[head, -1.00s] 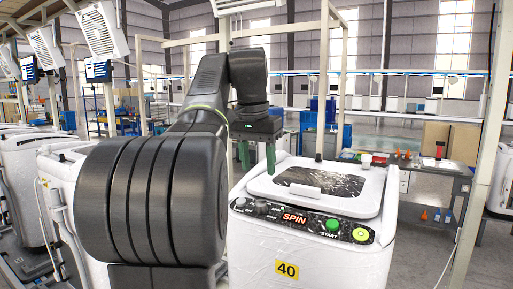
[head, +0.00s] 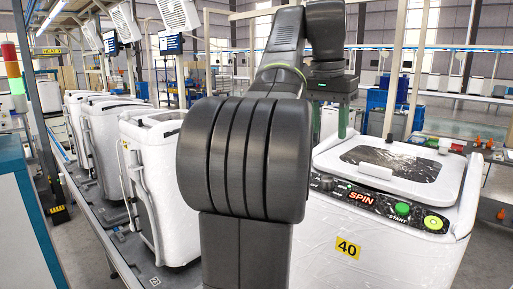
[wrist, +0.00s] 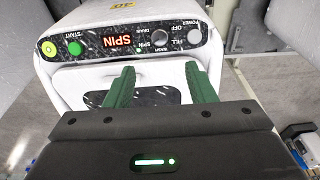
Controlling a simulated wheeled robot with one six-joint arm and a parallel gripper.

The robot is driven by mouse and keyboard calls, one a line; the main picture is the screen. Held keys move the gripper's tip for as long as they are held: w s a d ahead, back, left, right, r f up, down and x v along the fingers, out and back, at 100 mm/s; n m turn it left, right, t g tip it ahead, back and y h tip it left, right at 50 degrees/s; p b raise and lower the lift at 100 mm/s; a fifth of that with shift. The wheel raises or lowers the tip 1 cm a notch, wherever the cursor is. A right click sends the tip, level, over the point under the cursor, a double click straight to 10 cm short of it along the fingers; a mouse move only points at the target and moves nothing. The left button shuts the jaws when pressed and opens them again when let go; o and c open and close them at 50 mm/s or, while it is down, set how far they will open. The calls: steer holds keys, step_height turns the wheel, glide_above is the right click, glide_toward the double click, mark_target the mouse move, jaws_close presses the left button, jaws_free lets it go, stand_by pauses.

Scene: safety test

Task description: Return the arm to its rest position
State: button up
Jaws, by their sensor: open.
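My arm is bent up from its thick black shoulder and down again at the wrist. My gripper (head: 331,118) points down at the left rear of the white washer (head: 375,250) numbered 40. In the wrist view my gripper (wrist: 160,86) has its two green fingers apart, with nothing held between them. The washer's control panel (wrist: 125,45) shows beyond the fingertips, with SPIN lit in red. The washer's lid (head: 390,172) looks shut. I cannot tell from these views how far the fingers are from the washer.
A line of white washer bodies (head: 152,190) stands on a conveyor (head: 110,235) at the left. A blue-edged cabinet (head: 25,225) is at the far left. A stack light (head: 12,70) stands behind it. Posts and a bench (head: 490,155) with orange items are at the right.

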mark_target(327, 177)
steer(key=f, duration=0.4)
steer(key=w+d+f, duration=0.1)
steer(key=f, duration=0.7)
steer(key=shift+w+d+f, duration=0.2)
steer(key=shift+d+f, duration=0.1)
steer(key=shift+f, duration=0.1)
step_height(327, 177, up, 14)
steer(key=s+a, duration=0.2)
steer(key=f, duration=0.4)
steer(key=w+d+f, duration=0.1)
steer(key=f, duration=0.4)
steer(key=w+d+f, duration=0.1)
steer(key=f, duration=0.4)
steer(key=n, duration=0.5)
steer(key=shift+a+n+g+h, duration=0.1)
steer(key=shift+n+g+h, duration=0.2)
steer(key=shift+n+h, duration=0.1)
steer(key=n+h, duration=0.1)
steer(key=n, duration=0.4)
steer(key=shift+a+n, duration=0.15)
steer(key=shift+n, duration=0.25)
steer(key=v, duration=0.6)
steer(key=shift+r, duration=0.25)
